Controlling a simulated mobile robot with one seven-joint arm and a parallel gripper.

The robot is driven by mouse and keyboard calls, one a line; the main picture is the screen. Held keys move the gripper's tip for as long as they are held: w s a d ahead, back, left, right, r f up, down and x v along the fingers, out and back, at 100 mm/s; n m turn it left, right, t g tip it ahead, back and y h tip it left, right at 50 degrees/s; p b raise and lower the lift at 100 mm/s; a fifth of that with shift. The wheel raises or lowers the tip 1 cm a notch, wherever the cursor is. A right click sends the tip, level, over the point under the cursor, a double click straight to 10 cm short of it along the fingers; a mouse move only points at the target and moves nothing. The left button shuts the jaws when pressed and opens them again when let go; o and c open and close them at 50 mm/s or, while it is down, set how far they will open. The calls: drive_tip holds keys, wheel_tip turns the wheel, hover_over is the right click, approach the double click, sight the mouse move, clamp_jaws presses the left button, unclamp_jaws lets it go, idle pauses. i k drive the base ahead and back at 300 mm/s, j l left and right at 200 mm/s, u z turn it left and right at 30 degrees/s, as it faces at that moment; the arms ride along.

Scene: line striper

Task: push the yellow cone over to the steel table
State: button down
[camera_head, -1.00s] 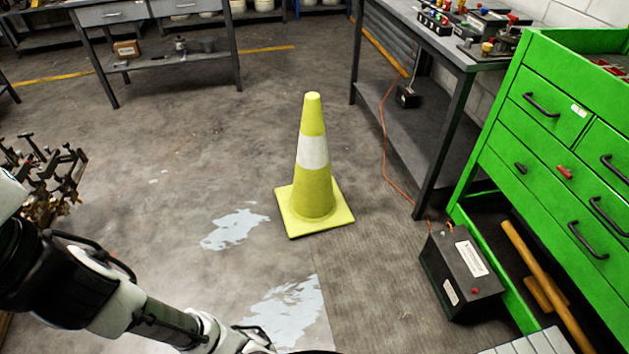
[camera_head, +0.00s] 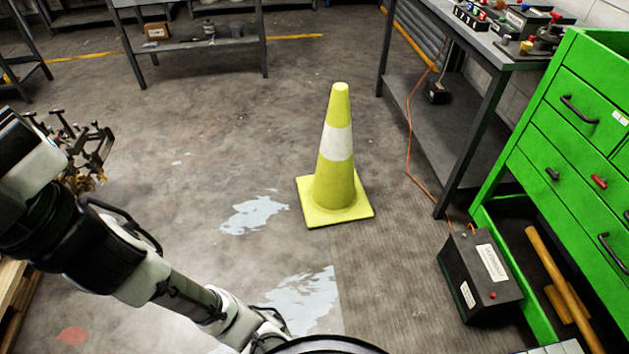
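The yellow cone (camera_head: 335,185) with a white band stands upright on its square base on the concrete floor, right of the picture's middle. A grey steel table (camera_head: 440,140) with a lower shelf stands behind and to the right of it, with floor between them. My arm reaches in from the left to the bottom edge, well short of the cone. The fingers of my gripper are not visible; a dark rounded part shows at the bottom.
A green drawer cabinet (camera_head: 565,130) stands at the right, with a black battery box (camera_head: 478,275) on the floor beside it. An orange cord (camera_head: 409,130) runs down by the right table. Clamps (camera_head: 80,150) stand at the left. The floor around the cone is clear.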

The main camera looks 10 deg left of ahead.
sight(335, 194)
drive_tip(key=i+j+z, duration=0.25)
drive_tip(key=j, duration=0.35)
drive_tip(key=i+j+z, duration=0.15)
drive_tip(key=i+j, duration=0.15)
drive_tip(key=i+j+z, duration=0.15)
drive_tip(key=j, duration=0.2)
drive_tip(key=i+j+z, duration=0.1)
drive_tip(key=j, duration=0.25)
